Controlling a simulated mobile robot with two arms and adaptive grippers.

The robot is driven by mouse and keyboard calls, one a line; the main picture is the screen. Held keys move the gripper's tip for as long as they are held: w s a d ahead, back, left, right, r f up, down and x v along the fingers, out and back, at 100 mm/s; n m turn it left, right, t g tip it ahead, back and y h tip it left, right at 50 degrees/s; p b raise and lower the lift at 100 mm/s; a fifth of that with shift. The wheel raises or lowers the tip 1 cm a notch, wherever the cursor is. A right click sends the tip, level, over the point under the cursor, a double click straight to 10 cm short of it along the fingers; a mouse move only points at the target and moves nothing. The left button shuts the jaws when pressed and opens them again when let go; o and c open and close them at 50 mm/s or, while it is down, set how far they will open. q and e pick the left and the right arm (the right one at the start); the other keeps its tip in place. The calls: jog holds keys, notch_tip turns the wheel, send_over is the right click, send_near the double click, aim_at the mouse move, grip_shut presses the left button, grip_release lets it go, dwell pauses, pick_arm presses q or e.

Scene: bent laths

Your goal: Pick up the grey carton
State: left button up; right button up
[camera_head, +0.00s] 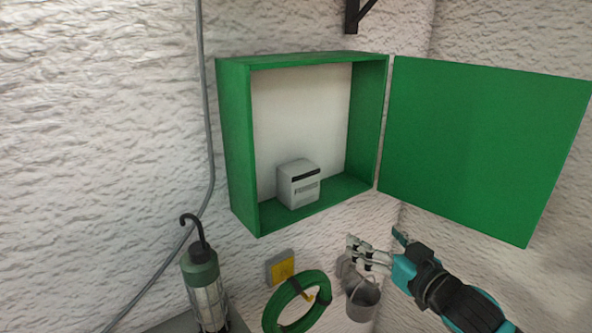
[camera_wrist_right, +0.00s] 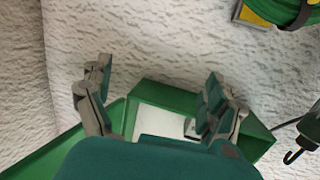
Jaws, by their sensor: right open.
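My right gripper (camera_head: 375,244) is open and empty, below and to the right of the cabinet, clearly apart from the carton. In the right wrist view its two fingers (camera_wrist_right: 158,70) are spread wide, with the green cabinet (camera_wrist_right: 165,96) behind them. My left gripper is not in view.
The cabinet door (camera_head: 480,145) stands open to the right, above my right arm. A hooked lamp (camera_head: 203,275) stands lower left. A grey conduit (camera_head: 206,100) runs down the wall.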

aim_at(307, 184)
jog(key=s+a+r+n+y+p, duration=0.1)
jog(key=s+a+r+n+y, duration=0.3)
jog(key=s+r, duration=0.75)
jog(key=shift+m+g, duration=0.3)
jog(key=shift+m, duration=0.3)
jog(key=p+x, duration=0.4)
jog(key=x, duration=0.9)
jog(key=shift+a+r, duration=0.2)
jog(key=shift+a, duration=0.1)
jog(key=p+x, duration=0.3)
jog(key=x, duration=0.2)
jog(key=shift+w+a, duration=0.1)
jog(key=shift+w, duration=0.05)
jog(key=shift+w+a+f, duration=0.1)
jog(key=shift+w+f, duration=0.05)
jog(key=c, duration=1.3)
